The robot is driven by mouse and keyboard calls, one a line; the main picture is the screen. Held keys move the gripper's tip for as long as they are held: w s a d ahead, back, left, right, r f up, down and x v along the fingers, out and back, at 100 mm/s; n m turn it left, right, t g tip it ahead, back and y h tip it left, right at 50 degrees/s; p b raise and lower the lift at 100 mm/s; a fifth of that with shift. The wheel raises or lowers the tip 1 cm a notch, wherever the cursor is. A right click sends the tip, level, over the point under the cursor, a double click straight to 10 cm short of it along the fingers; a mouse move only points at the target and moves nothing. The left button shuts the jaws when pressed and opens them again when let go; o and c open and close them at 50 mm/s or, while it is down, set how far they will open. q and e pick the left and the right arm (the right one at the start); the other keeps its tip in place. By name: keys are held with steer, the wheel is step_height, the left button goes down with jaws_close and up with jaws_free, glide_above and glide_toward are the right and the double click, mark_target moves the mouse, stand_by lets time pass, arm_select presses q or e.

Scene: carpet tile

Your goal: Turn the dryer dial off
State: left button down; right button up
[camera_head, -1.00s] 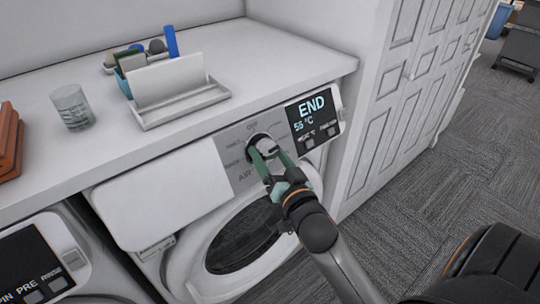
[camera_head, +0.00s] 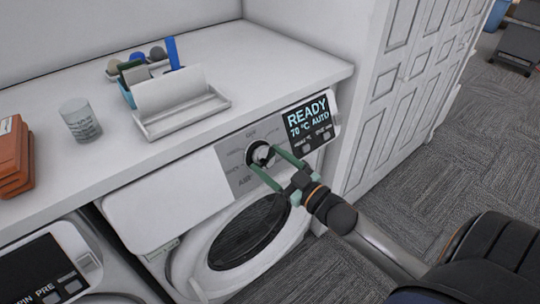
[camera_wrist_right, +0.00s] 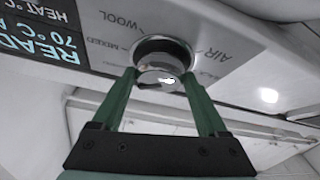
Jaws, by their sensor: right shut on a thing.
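The dryer (camera_head: 165,205) stands under the white counter. Its round dial (camera_head: 261,151) sits on a grey label panel beside the lit display (camera_head: 309,120), which reads "READY 70 °C AUTO". My right gripper (camera_head: 265,158) is shut on the dial, with one green finger on each side of it. In the right wrist view the dial (camera_wrist_right: 161,58) shows between the two fingertips (camera_wrist_right: 159,76), with labels such as "WOOL" and "MIXED" around it. The exact dial setting cannot be read. My left gripper is not in view.
The counter (camera_head: 255,65) above holds a white tray (camera_head: 185,119) with a holder and bottles, a glass (camera_head: 80,120) and reddish-brown blocks (camera_head: 14,155). A second machine (camera_head: 45,272) stands at lower left. Panelled white doors (camera_head: 405,95) rise to the right; carpet (camera_head: 450,150) lies beyond.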

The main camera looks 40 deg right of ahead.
steer(key=shift+d+r+n+y+p, duration=0.1)
steer(key=shift+r+n+y+p, duration=0.35)
steer(key=shift+n, duration=0.35)
steer(key=n+g+y+p, duration=0.1)
steer(key=n, duration=0.2)
steer(key=n+g+y+p, duration=0.1)
steer(key=n+p, duration=0.1)
steer(key=n, duration=0.1)
steer(key=shift+w+d+y, duration=0.15)
steer(key=shift+y, duration=0.2)
steer(key=shift+d+n+g+y+p, duration=0.1)
steer(key=shift+n+g+y+p, duration=0.35)
steer(key=shift+n, duration=0.7)
steer(key=shift+n+g+y+p, duration=0.25)
steer(key=shift+n+g+p, duration=0.4)
steer(key=shift+n, duration=0.5)
steer(key=shift+f, duration=0.1)
steer(key=o, duration=1.3)
steer(key=shift+c, duration=0.2)
steer(key=shift+f, duration=0.1)
